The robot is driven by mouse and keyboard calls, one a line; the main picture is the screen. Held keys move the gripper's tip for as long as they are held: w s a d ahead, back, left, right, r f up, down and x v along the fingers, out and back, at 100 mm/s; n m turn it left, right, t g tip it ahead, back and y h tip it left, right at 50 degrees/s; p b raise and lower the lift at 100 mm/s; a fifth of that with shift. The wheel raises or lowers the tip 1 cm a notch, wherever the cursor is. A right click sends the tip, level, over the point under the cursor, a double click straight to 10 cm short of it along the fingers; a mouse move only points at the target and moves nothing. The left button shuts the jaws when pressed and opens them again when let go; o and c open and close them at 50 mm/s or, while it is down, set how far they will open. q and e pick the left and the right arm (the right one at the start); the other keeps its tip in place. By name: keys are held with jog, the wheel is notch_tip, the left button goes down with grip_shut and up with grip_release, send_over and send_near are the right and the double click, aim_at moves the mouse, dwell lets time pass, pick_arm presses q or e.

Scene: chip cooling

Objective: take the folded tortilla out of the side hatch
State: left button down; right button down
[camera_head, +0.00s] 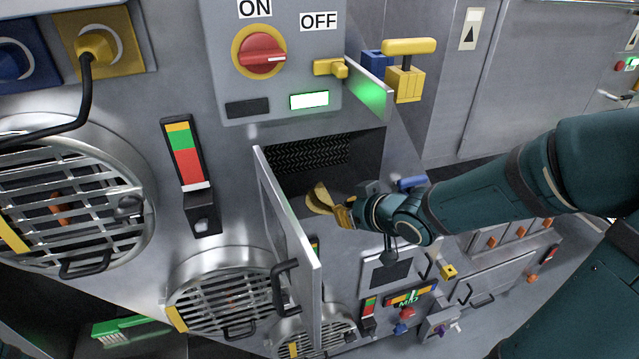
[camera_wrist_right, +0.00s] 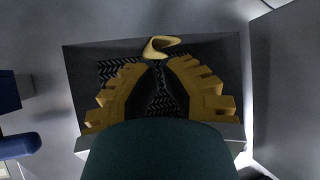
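The side hatch (camera_head: 365,160) is a dark opening in the grey machine, with a ridged black surface inside. Its metal door (camera_head: 290,215) stands open to the left. The folded tortilla (camera_head: 319,198) is a small tan piece at the hatch mouth, at the tips of my right gripper (camera_head: 340,211). In the right wrist view, the yellow fingers (camera_wrist_right: 160,66) converge on the near edge of the tortilla (camera_wrist_right: 165,46) and appear shut on it. The exact contact is partly hidden. My left gripper is not in view.
The door's black handle (camera_head: 284,287) projects to the left of my right arm. Above the hatch is a control box with a red ON/OFF knob (camera_head: 262,53) and a small open flap (camera_head: 372,92). A yellow-handled block (camera_head: 405,80) sits to its right. Round grilles (camera_head: 60,195) are at left.

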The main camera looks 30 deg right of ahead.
aim_at(317, 194)
jog(key=w, duration=0.3)
jog(key=w+b, duration=0.1)
jog(key=w, duration=0.5)
jog(key=shift+a+f+b, duration=0.15)
jog(key=shift+a+b, duration=0.15)
jog(key=shift+b, duration=0.05)
jog(key=shift+w+f+b, duration=0.35)
jog(key=shift+f+b, duration=0.1)
jog(key=shift+f, duration=0.25)
jog(key=shift+s, duration=0.1)
jog(key=shift+f, duration=0.15)
jog(key=shift+s, duration=0.15)
